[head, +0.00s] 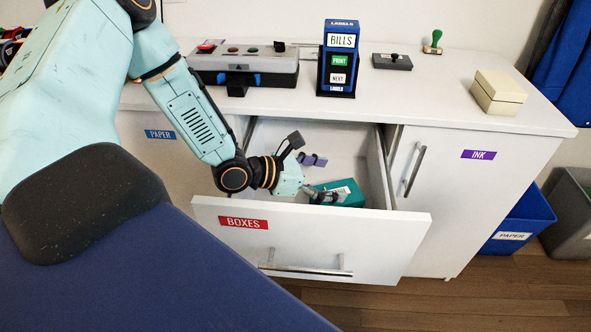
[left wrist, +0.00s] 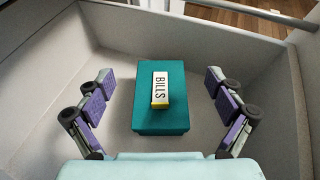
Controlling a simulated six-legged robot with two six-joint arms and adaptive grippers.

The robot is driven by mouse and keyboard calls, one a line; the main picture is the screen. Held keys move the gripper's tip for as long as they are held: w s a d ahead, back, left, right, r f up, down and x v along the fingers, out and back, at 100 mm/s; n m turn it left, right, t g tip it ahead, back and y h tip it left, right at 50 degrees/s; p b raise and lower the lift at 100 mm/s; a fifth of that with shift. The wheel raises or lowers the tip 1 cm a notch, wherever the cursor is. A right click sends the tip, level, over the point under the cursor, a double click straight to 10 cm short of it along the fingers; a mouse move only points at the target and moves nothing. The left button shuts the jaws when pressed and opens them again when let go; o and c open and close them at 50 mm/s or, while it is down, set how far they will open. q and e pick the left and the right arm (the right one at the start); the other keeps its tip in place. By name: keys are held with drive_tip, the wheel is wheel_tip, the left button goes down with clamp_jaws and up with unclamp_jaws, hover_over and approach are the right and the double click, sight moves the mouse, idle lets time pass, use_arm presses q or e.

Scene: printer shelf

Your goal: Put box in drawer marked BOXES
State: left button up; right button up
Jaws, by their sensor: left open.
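The teal box (head: 350,196) lies inside the open drawer (head: 340,241) marked BOXES. In the left wrist view the box (left wrist: 150,112) rests on the drawer floor, with a white and yellow BILLS label on top. My left gripper (head: 318,178) reaches down into the drawer. It is open, with one purple-padded finger on each side of the box and clear gaps between pads and box. My gripper partly hides the box in the head view. My right gripper is not in view.
The counter above holds a label printer (head: 339,60), a grey device (head: 243,68), a stamp pad (head: 391,62), a green stamp (head: 433,42) and a cream box (head: 498,92). The INK cabinet (head: 475,190) stands right of the drawer. A blue PAPER bin (head: 518,218) is on the floor.

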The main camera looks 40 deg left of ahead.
use_arm(q)
drive_tip(key=p+v, duration=0.9)
drive_tip(key=v, duration=0.2)
idle(0.5)
